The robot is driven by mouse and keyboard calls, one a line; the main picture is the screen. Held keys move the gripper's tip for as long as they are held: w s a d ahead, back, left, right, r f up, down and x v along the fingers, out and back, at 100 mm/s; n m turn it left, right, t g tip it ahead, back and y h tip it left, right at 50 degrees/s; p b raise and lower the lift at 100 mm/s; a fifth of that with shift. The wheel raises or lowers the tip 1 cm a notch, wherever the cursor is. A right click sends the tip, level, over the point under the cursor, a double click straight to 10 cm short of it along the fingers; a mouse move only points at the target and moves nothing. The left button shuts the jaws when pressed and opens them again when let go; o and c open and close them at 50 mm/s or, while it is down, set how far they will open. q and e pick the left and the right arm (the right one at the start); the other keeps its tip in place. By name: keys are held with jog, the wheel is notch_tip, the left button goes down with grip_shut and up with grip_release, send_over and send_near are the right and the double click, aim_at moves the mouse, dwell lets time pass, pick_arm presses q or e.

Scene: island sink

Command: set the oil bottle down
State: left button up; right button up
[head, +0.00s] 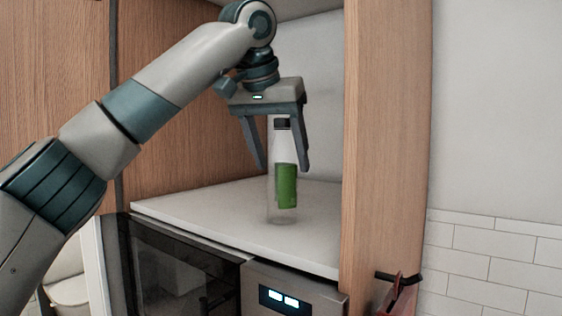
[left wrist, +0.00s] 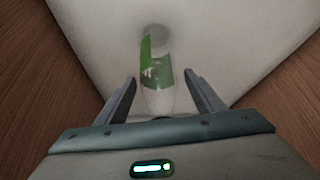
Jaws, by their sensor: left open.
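The oil bottle (head: 286,185) is clear with a green label and a dark cap. It stands upright on the white shelf (head: 220,220) inside a wooden cabinet niche. My left gripper (head: 276,168) points down from above, open, with its fingers on either side of the bottle's upper part and gaps showing. In the left wrist view the bottle (left wrist: 157,70) lies between and beyond the two spread fingers (left wrist: 160,85). My right gripper is in neither view.
A wooden panel (head: 385,130) bounds the niche on the right, and another wooden wall (head: 180,110) on the left. Below the shelf is an appliance with a dark glass door (head: 180,270) and a lit display (head: 284,298). The shelf is clear left of the bottle.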

pick_arm(q)
jog(key=b+v, duration=0.1)
jog(key=v, duration=1)
jog(key=shift+b, duration=0.35)
jog(key=shift+s+f, duration=0.1)
